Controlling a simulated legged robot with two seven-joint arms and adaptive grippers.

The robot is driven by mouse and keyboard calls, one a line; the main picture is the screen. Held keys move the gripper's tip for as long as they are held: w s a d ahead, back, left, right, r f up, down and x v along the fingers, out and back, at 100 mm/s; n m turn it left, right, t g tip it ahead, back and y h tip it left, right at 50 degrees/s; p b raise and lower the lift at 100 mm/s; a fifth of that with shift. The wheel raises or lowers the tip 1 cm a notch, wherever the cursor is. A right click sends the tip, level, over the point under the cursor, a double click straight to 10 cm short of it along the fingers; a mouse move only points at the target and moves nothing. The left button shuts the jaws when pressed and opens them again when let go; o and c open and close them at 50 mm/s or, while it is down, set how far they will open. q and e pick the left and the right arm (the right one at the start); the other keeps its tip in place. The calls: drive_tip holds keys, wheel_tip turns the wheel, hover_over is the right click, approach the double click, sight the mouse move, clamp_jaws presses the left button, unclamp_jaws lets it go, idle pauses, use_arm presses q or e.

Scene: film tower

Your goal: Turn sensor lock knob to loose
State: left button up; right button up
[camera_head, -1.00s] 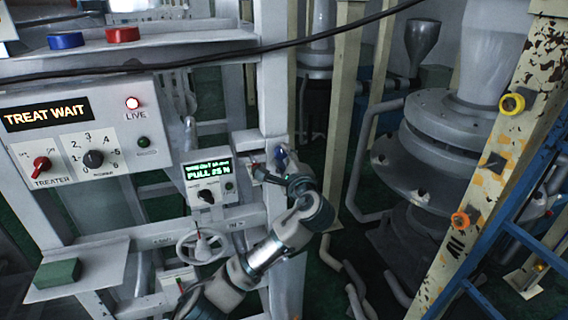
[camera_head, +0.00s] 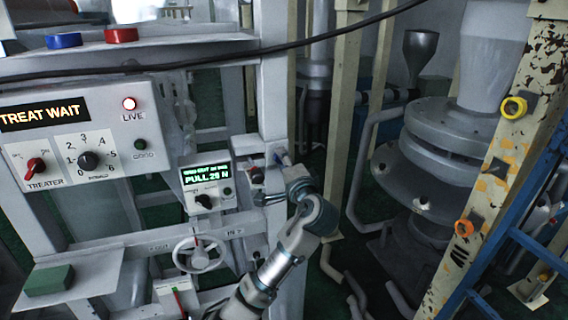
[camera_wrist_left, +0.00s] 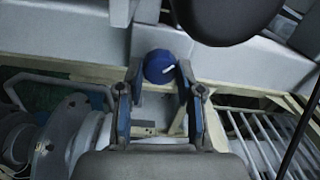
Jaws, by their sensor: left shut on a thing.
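The round blue knob (camera_wrist_left: 159,66) with a white pointer mark is in the left wrist view, on a pale grey frame. The mark points to the right and slightly up. My left gripper (camera_wrist_left: 160,78) has its two fingers on either side of the knob and is shut on it. In the head view my left gripper (camera_head: 286,164) is at the grey post right of the small display box, and it mostly hides the knob. No lettering beside the knob can be read. My right gripper is not in view.
A small box with a green display (camera_head: 205,174) reading "PULL" is left of the gripper. A handwheel (camera_head: 199,254) is below it. A larger "TREAT WAIT" panel (camera_head: 85,130) is at left. A black cable (camera_head: 330,38) crosses above. A yellow post (camera_head: 490,160) stands at right.

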use_arm(q)
drive_tip(key=shift+w+f, duration=0.1)
drive_tip(key=shift+f, duration=0.35)
drive_tip(key=o, duration=1.2)
drive_tip(key=shift+c, duration=0.2)
drive_tip(key=shift+d+r, duration=0.1)
drive_tip(key=shift+r, duration=0.05)
drive_tip(key=shift+r, duration=0.1)
drive_tip(key=v, duration=1.2)
